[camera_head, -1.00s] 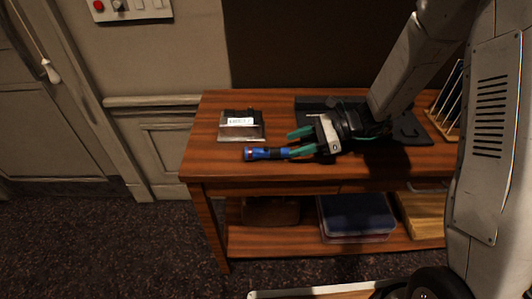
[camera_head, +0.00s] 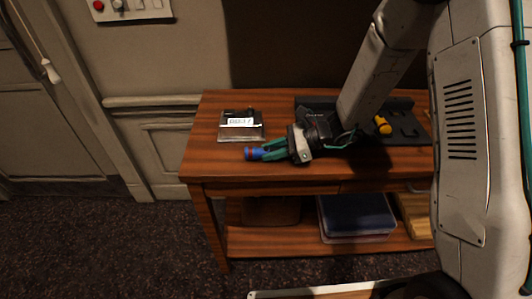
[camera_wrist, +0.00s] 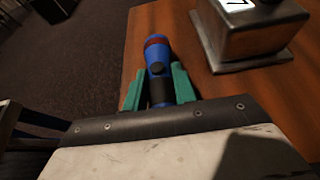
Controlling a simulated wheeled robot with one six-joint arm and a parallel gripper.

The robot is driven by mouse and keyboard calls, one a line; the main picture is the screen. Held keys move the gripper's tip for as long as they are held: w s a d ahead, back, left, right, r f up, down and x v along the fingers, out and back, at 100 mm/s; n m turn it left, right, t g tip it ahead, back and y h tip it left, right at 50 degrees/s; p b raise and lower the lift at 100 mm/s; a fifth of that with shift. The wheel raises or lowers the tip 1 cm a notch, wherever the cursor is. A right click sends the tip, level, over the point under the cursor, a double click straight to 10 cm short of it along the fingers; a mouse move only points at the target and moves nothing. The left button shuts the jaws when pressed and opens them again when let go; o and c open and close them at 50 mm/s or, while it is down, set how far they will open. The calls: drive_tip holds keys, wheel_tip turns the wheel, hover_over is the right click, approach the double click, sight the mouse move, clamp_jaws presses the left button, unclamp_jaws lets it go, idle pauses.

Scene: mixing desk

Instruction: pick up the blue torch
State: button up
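The blue torch (camera_head: 254,153) with a red end lies on the wooden desk near its front left edge. In the wrist view the torch (camera_wrist: 158,57) points away from me, with its dark part running back between the fingers. My gripper (camera_head: 275,148) is low over the desk, its green fingers on either side of the torch. The gripper also shows in the wrist view (camera_wrist: 158,84), the fingers very close to the torch's sides. Whether both press on it cannot be made out. Much of the torch is hidden by the fingers in the head view.
A metal-and-dark box with a white label (camera_head: 241,123) stands just behind the torch. A black tray (camera_head: 408,140) with a yellow-handled item (camera_head: 382,125) is at the right.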

clamp_jaws()
